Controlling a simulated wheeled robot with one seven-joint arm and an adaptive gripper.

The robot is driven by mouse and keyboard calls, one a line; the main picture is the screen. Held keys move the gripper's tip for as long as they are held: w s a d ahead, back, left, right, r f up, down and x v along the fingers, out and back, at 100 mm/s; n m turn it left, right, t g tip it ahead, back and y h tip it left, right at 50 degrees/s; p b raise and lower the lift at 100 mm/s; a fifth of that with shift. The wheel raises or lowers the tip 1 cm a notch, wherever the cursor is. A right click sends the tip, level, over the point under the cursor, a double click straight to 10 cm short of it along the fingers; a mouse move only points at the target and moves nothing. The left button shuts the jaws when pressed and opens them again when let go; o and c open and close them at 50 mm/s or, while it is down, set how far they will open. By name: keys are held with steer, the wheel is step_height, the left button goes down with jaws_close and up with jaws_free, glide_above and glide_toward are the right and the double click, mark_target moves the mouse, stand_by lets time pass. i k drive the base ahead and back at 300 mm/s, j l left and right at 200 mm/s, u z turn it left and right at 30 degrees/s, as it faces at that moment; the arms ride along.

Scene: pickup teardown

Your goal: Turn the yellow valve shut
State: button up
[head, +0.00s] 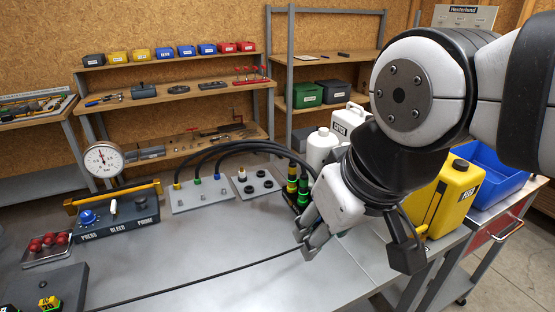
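My gripper (307,237) hangs at the right of the grey workbench (210,262), its fingers pointing down and left. Its fingertips are beside a black block of fittings with yellow and green bands (292,186). The gripper overlaps this block's right and lower side, and I cannot tell whether they touch. The finger gap is too small to read, and I see nothing held. A yellow band (292,187) and green parts show on the block, but I cannot tell which part is the yellow valve or how its handle stands.
Black hoses (245,148) arch from the block to a grey port plate (200,194). A gauge (104,159) and control box (117,218) stand left. A white bottle (320,150), a yellow jug (442,200) and a blue bin (490,185) are near my arm. The front middle bench is mostly clear, crossed by a thin black line.

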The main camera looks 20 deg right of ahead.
mark_target(423, 228)
steer(key=z, duration=1.1)
steer(key=i+l+u, duration=0.15)
steer(key=l, duration=0.15)
steer(key=k+j+z, duration=0.2)
steer(key=z, duration=0.15)
steer(key=k+j+z, duration=0.15)
steer(key=z, duration=0.25)
steer(key=k+l, duration=0.05)
steer(key=k, duration=0.05)
